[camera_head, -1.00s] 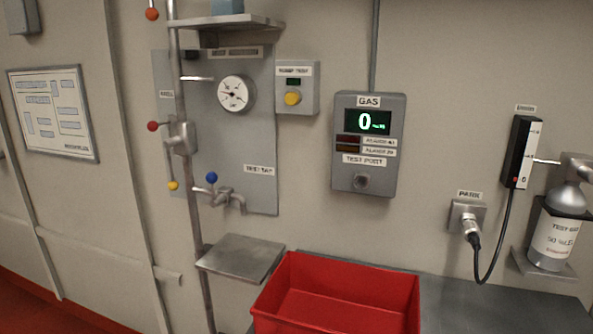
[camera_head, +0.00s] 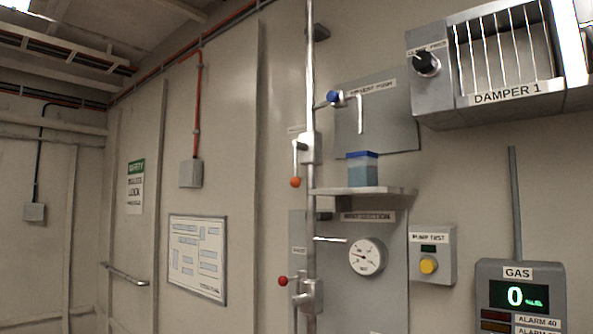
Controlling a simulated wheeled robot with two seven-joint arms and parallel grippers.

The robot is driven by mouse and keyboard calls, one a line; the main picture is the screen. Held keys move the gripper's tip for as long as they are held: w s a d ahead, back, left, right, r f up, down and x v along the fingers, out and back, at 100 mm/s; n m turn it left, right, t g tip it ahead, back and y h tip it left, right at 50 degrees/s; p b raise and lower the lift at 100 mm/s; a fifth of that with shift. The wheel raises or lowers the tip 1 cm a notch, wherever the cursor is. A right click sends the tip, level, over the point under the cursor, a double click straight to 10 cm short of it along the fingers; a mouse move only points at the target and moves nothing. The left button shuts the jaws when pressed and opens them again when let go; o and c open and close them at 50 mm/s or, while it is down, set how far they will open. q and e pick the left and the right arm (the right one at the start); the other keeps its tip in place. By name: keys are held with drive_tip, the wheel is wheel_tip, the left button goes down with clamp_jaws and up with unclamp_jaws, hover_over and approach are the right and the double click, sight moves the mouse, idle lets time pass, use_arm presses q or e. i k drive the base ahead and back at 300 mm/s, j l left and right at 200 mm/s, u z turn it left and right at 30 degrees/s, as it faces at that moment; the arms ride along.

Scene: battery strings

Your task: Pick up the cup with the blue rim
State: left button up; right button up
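A small cup with a blue rim (camera_head: 362,168) stands upright on a grey wall shelf (camera_head: 370,191), right of the vertical pipe. Its body is a translucent grey-blue. A spout with a blue knob comes off the pipe above it and ends over the cup with a gap between. Neither of my grippers shows in the head view.
A vertical pipe (camera_head: 311,90) with red-knobbed valves runs just left of the shelf. The damper box (camera_head: 500,60) juts from the wall at upper right. A gauge (camera_head: 367,257) and pump test box (camera_head: 432,254) sit below the shelf. The gas panel (camera_head: 520,295) is at lower right.

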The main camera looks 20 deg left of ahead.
sight(362, 166)
drive_tip(key=i+j, duration=0.15)
drive_tip(key=j, duration=0.25)
drive_tip(key=i+j+z, duration=0.1)
drive_tip(key=j, duration=0.3)
drive_tip(key=i+j, duration=0.2)
drive_tip(key=j, duration=0.2)
drive_tip(key=i+j+z, duration=0.1)
drive_tip(key=j, duration=0.3)
drive_tip(key=i+j, duration=0.15)
drive_tip(key=j, duration=0.25)
drive_tip(key=z, duration=0.05)
